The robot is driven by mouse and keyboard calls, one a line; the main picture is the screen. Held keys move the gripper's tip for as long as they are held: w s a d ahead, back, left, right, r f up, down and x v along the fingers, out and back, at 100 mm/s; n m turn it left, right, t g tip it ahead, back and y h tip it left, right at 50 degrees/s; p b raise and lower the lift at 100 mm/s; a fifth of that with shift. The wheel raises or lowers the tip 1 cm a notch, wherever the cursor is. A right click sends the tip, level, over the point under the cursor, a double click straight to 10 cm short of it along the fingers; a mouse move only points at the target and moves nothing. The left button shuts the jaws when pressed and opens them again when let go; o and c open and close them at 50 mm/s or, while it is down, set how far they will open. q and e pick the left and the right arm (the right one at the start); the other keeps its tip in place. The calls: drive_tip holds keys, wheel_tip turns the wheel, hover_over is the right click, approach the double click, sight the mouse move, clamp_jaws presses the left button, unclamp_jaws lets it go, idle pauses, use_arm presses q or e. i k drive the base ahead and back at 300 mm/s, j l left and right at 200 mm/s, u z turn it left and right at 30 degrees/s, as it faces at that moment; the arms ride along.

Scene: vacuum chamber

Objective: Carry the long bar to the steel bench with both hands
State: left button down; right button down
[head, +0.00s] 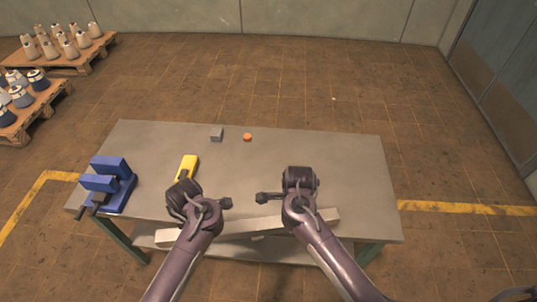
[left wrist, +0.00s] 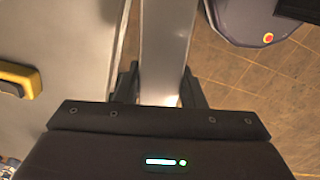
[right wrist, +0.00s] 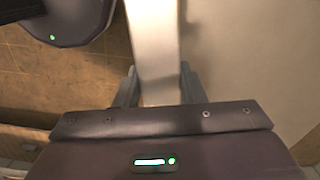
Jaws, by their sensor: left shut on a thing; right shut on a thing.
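The long bar (head: 257,225) is pale metal and lies level, left to right, along the near edge of the steel bench (head: 330,165). I cannot tell whether it touches the bench top. My left gripper (head: 188,230) is shut on the bar toward its left end, and my right gripper (head: 296,219) is shut on it toward its right end. My arms hide parts of the bar in the head view. The bar runs between the fingers in the left wrist view (left wrist: 165,50) and in the right wrist view (right wrist: 153,50).
A blue vise (head: 112,185) stands at the bench's left end. A yellow item (head: 187,166) lies near my left gripper. A small grey block (head: 217,134) and an orange disc (head: 247,137) lie toward the back. The bench's middle and right are clear.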

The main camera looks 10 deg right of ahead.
sight(273, 176)
drive_tip(key=i+z, duration=0.2)
drive_tip(key=i, duration=0.25)
drive_tip(key=i+j+z, duration=0.25)
drive_tip(key=i, duration=0.15)
drive_tip(key=l, duration=0.1)
